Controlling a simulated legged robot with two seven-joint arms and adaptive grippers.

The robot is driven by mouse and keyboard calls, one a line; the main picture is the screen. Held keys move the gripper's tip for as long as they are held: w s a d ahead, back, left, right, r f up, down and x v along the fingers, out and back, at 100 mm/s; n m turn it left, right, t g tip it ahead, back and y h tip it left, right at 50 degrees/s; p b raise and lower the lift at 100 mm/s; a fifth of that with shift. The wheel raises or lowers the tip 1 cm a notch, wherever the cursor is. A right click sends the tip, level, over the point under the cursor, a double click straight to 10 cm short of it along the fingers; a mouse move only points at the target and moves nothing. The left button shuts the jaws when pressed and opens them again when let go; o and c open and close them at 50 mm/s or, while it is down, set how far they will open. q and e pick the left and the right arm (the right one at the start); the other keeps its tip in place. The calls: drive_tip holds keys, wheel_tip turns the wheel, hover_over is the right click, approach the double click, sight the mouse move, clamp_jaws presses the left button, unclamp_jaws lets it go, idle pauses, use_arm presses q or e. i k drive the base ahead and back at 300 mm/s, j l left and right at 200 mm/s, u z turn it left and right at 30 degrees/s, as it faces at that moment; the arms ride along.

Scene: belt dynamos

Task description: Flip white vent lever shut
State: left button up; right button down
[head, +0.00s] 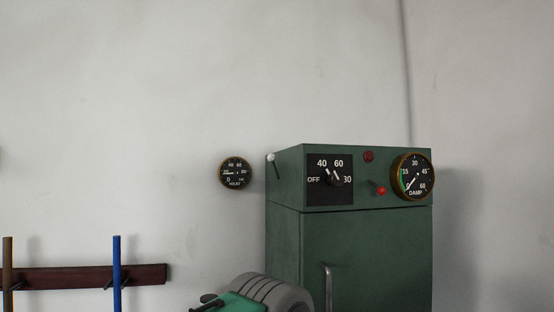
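A small white-tipped lever (271,157) sits on the left side face of a green cabinet (365,255), near its top. Its white knob is up and a thin dark stem runs down from it. Neither of my grippers is in view.
A round HEAT gauge (235,173) hangs on the wall left of the cabinet. A grey ribbed cylinder (280,292) with a green part (240,304) stands low in front of the cabinet. A dark red wall rail (80,276) with a blue rod (117,275) is at the lower left.

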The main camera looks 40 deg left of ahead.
sight(271, 157)
drive_tip(key=j+u, duration=0.1)
drive_tip(key=u, duration=0.35)
drive_tip(key=i+u, duration=0.1)
drive_tip(key=u, duration=0.3)
drive_tip(key=j+u, duration=0.15)
drive_tip(key=u, duration=0.3)
drive_tip(key=i+u, duration=0.15)
drive_tip(key=u, duration=0.75)
drive_tip(key=i, duration=0.05)
